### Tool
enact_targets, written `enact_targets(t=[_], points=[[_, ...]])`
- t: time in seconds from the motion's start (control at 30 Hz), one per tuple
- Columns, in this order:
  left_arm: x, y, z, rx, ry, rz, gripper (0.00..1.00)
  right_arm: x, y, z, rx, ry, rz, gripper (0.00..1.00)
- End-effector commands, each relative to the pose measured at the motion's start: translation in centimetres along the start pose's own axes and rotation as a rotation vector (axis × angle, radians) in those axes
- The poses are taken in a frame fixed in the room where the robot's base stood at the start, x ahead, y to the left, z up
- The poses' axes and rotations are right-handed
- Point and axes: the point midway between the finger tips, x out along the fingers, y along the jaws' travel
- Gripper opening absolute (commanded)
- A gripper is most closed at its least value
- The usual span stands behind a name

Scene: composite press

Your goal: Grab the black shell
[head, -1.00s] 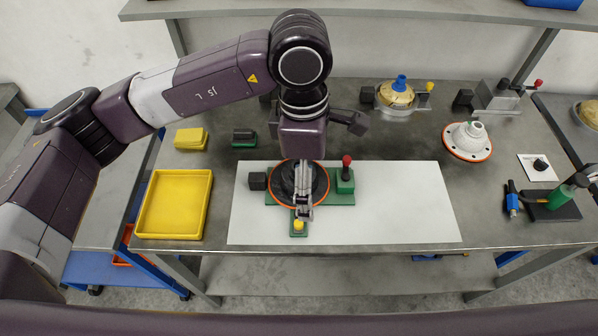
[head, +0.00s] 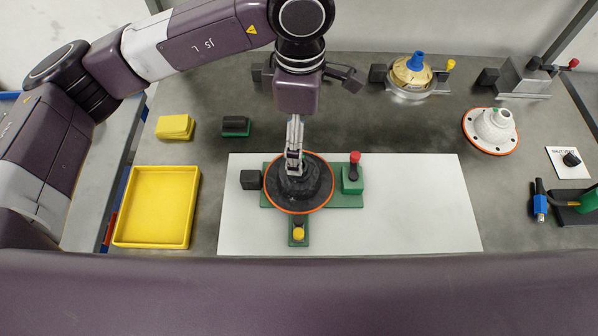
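The black shell (head: 312,190) is a dark cone-like piece with an orange rim. It sits on the green fixture (head: 271,229) in the middle of the white mat. My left gripper (head: 293,170) points down at the shell's raised centre, its fingertips overlapping the top in the picture. The fingers look close together, seen nearly edge-on. I cannot tell whether they touch the shell or grip it. My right gripper is not in view.
A black block (head: 250,180) and a red-knobbed clamp (head: 353,175) flank the shell, with a yellow button (head: 298,233) in front. A yellow tray (head: 120,238) is at left. A white shell (head: 492,128) stands at right. The mat's right half (head: 425,205) is clear.

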Motion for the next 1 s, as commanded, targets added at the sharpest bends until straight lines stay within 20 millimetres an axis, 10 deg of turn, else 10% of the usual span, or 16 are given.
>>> enact_targets(t=[0.43,1.0], points=[[5.4,0.0,0.0,0.000,-0.001,0.000,0.89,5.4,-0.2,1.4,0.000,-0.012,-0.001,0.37],[10.6,-0.2,-0.2,-0.001,0.001,-0.006,0.89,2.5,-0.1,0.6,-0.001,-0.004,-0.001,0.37]])
